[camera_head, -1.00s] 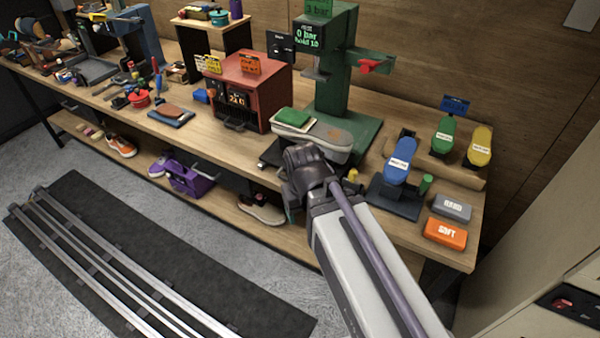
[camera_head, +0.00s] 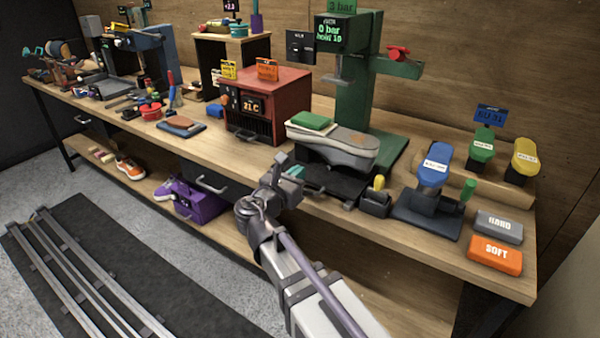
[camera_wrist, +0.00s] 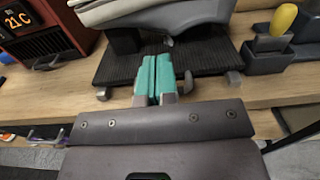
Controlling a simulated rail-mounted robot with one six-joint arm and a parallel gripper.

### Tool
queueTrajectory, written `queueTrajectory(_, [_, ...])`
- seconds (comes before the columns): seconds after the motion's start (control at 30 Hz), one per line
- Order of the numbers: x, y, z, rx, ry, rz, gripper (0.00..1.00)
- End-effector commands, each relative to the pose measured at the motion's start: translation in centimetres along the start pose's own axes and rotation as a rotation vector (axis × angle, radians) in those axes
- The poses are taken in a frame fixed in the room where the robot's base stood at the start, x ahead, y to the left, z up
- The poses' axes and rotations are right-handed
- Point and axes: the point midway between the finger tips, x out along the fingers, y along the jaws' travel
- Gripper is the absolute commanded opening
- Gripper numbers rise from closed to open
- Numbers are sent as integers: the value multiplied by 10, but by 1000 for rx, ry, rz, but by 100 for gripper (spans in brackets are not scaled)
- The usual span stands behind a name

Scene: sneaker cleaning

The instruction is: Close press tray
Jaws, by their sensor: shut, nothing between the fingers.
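The green press (camera_head: 355,95) stands at the back of the bench, its screen reading 0 bar. Its black ribbed tray (camera_head: 345,186) sticks out toward the front edge of the bench, below a grey shoe-shaped form (camera_head: 335,148) with a green pad (camera_head: 312,121) on it. My gripper (camera_head: 293,172) is at the tray's front left. In the wrist view, my teal fingers (camera_wrist: 155,78) are together with nothing between them, overlapping the front edge of the tray (camera_wrist: 205,62). Whether they touch it I cannot tell.
A red heater box (camera_head: 265,105) stands left of the press. Right of the tray are a small dark holder with a yellow-handled tool (camera_head: 379,183), a blue sole on a stand (camera_head: 435,165), and grey and orange blocks (camera_head: 495,255). A purple caddy (camera_head: 205,203) sits on the lower shelf.

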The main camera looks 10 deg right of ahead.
Motion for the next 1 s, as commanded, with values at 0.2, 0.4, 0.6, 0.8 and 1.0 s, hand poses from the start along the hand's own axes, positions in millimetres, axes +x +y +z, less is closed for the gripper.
queueTrajectory(0.2, [50,1,0,1,1,-4,0])
queueTrajectory(0.4, [90,1,0,2,1,-4,0])
queueTrajectory(0.6, [110,0,0,2,1,-2,0])
queueTrajectory(0.8, [112,0,0,2,1,0,0])
queueTrajectory(1.0, [112,0,0,2,1,0,0])
